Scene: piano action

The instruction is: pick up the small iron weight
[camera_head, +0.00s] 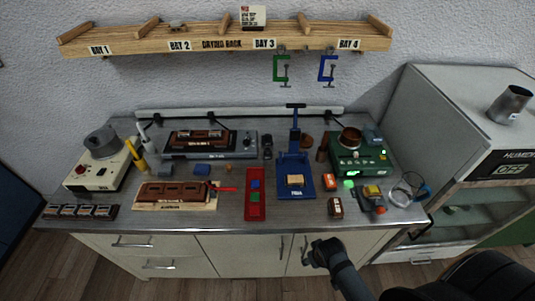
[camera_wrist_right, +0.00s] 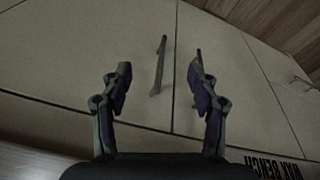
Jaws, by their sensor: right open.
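The small iron weight cannot be told for certain at this size. A small dark upright object (camera_head: 267,152) stands mid-bench, left of the blue press, and may be it. My right gripper (camera_head: 312,256) is in front of the bench, below the front edge of its top, and clear of everything on it. In the right wrist view my right gripper (camera_wrist_right: 160,72) has its two fingers spread, with nothing between them; cabinet doors and a handle show beyond. My left gripper is not in view.
The blue press (camera_head: 298,180) stands mid-bench, with a red tray (camera_head: 255,204) to its left. A green machine (camera_head: 360,155) is at the right. A wooden drying rack (camera_head: 220,42) hangs above, with green and blue clamps. A grey humidity cabinet (camera_head: 440,110) stands at the right.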

